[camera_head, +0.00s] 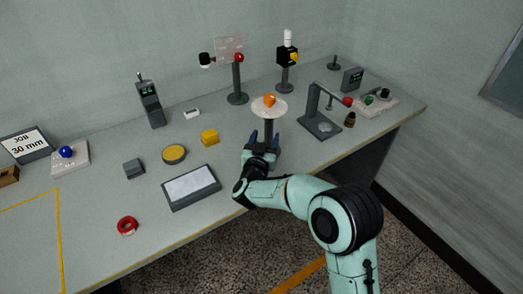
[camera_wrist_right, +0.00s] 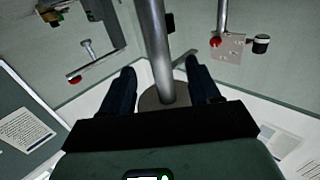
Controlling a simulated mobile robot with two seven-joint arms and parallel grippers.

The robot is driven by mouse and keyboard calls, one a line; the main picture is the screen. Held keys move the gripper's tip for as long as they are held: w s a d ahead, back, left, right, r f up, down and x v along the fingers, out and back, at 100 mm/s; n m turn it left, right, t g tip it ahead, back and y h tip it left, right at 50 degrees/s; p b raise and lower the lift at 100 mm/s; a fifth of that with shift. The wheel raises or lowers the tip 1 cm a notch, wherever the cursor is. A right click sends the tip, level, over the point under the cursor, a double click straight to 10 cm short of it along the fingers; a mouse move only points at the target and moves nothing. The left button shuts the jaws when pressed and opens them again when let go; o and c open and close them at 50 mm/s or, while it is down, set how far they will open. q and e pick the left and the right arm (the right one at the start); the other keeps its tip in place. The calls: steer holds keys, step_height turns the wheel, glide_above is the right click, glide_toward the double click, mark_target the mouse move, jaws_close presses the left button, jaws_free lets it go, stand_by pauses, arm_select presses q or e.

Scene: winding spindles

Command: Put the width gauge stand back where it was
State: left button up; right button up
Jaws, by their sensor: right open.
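A post stand with a round pale top (camera_head: 257,108) stands in the middle right of the table, an orange block (camera_head: 270,100) on its top. No label shows that this is the width gauge stand. My right gripper (camera_head: 265,137) is open at its post, below the top. In the right wrist view, which looks upside down, the grey post (camera_wrist_right: 155,40) runs between the spread fingers (camera_wrist_right: 160,72); I cannot tell whether they touch it. The dark underside of the round top (camera_wrist_right: 150,100) shows behind the fingers. My left gripper is not in view.
Behind stand a post with a red ball (camera_head: 239,58) and clear plate, and a post with a black box (camera_head: 287,56). A bent-arm stand (camera_head: 318,123) is close on the right. A grey tray (camera_head: 191,187) lies left of my arm. The front left is mostly free.

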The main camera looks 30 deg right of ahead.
steer(key=v, duration=0.6)
steer(key=shift+s, duration=0.15)
steer(key=shift+a, duration=0.1)
